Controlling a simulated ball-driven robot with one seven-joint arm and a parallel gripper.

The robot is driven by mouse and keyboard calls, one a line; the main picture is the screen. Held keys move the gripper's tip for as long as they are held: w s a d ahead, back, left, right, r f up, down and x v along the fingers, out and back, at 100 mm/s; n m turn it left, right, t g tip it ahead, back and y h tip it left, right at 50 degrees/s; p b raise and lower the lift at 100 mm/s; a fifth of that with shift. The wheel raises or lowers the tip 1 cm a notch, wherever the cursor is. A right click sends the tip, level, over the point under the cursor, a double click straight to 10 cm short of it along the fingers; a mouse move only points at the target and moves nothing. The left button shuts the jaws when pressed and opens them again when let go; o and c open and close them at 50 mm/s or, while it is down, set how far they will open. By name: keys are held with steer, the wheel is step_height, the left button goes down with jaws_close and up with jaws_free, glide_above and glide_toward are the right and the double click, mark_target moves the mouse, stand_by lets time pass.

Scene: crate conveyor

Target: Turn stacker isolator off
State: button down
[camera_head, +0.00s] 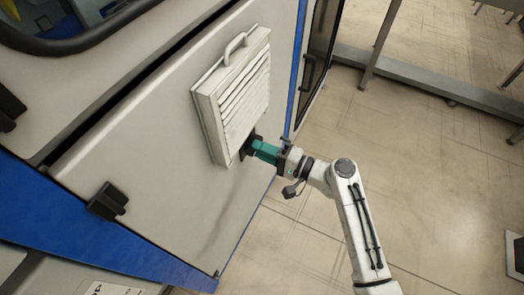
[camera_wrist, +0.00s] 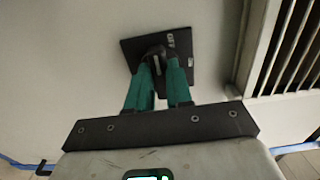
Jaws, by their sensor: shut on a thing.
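The stacker isolator is a dark square plate (camera_wrist: 182,44) with a dark knob (camera_wrist: 156,55), on the pale cabinet panel (camera_head: 140,140). In the head view only part of the plate (camera_head: 247,141) shows, just below a louvred vent. My gripper (camera_wrist: 162,66) has green fingers and is shut on the isolator knob. In the head view my gripper (camera_head: 257,149) reaches the panel from the right. Small white marks show on the plate in the wrist view, too small to read surely. The fingers hide part of the knob, and its exact angle is hard to tell.
A louvred vent (camera_head: 240,95) with a handle sticks out close above the isolator. A black latch (camera_head: 107,201) is at the panel's lower left. A glass-fronted door (camera_head: 318,55) stands beyond the blue edge.

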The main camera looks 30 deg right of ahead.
stand_by(0.3)
steer(key=c, duration=1)
jaws_free()
steer(key=v, duration=1)
steer(key=shift+s+d, duration=0.2)
steer(key=shift+s, duration=0.15)
